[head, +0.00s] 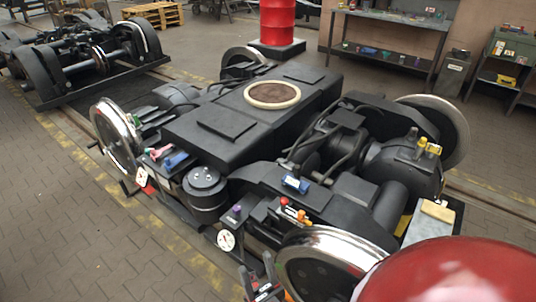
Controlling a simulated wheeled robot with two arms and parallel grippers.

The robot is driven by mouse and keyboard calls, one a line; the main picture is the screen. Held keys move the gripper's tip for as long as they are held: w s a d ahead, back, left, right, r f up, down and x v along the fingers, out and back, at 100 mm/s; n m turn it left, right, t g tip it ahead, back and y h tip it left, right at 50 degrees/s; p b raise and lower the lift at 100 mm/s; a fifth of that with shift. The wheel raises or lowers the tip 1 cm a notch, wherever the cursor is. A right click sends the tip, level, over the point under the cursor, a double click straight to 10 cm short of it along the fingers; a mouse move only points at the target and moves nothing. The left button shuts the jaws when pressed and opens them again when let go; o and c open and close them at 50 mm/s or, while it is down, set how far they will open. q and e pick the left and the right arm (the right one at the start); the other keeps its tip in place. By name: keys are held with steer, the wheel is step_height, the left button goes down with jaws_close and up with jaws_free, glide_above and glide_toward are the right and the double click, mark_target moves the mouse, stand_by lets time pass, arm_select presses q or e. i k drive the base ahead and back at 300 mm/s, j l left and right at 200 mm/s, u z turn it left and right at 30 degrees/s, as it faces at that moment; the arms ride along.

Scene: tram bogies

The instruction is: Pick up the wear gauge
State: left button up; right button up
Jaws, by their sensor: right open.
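The bogie (215,125) fills the middle of the head view, a black frame with bright steel wheels and several small tools on it. I cannot tell for sure which item is the wear gauge. A round white dial (226,240) is on the near side of the frame, left of the near wheel. A second white dial (141,179) is further left, beside a red piece. My right gripper (256,270) is at the bottom edge, fingers pointing up, apart and with nothing seen between them. It is just below and right of the nearer dial. My left gripper is out of view.
A blue tool (295,184), orange-red pieces (296,213) and a purple-topped item (236,211) sit on the frame near the near wheel (330,260). A second bogie (85,55), red drum (277,20) and workbench (390,17) stand behind. Paved floor at left is clear.

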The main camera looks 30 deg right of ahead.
mark_target(295, 181)
steer(key=i+z, duration=0.1)
steer(key=i, duration=0.45)
steer(key=i+j, duration=0.1)
steer(key=i, duration=0.45)
steer(key=i+j+z, duration=0.15)
steer(key=i, duration=0.4)
steer(key=i+j+z, duration=0.1)
steer(key=i, duration=0.45)
